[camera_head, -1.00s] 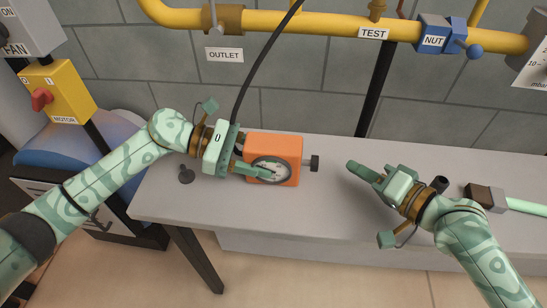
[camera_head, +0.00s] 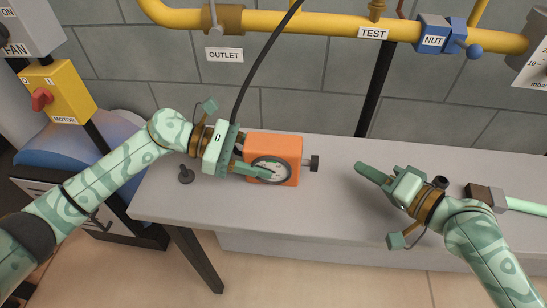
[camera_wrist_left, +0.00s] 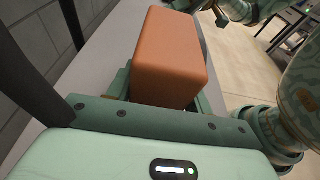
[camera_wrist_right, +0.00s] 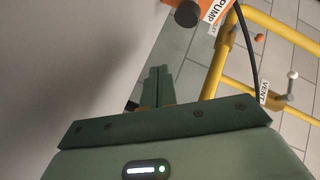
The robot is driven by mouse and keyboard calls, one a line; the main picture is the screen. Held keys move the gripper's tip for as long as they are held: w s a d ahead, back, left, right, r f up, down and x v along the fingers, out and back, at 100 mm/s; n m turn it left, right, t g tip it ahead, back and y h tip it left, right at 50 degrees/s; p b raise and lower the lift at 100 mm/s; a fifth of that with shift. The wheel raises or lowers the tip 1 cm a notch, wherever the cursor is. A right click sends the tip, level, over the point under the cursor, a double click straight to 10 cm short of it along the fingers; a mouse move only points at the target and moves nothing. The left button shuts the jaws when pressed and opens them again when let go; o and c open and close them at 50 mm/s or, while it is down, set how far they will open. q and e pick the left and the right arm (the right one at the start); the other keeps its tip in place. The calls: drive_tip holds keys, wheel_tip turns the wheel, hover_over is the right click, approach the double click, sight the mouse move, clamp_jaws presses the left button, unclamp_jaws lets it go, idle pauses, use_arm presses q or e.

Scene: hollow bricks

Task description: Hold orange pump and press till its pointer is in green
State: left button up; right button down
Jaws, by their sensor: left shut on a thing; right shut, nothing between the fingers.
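The orange pump (camera_head: 285,148) is a box on the grey bench with a round dial (camera_head: 271,171) on its front and a dark knob (camera_head: 314,163) on its right side. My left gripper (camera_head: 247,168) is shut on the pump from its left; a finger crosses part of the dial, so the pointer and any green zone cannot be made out. The pump's body fills the left wrist view (camera_wrist_left: 168,60) between the fingers. My right gripper (camera_head: 366,172) is shut and empty, to the right of the knob and apart from it. The right wrist view shows the knob (camera_wrist_right: 187,13) at the top.
A black hose (camera_head: 262,75) runs up behind the pump. A yellow pipe (camera_head: 310,24) crosses the wall.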

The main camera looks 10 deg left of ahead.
drive_tip(key=shift+a, duration=5.05)
drive_tip(key=shift+d, duration=3.65)
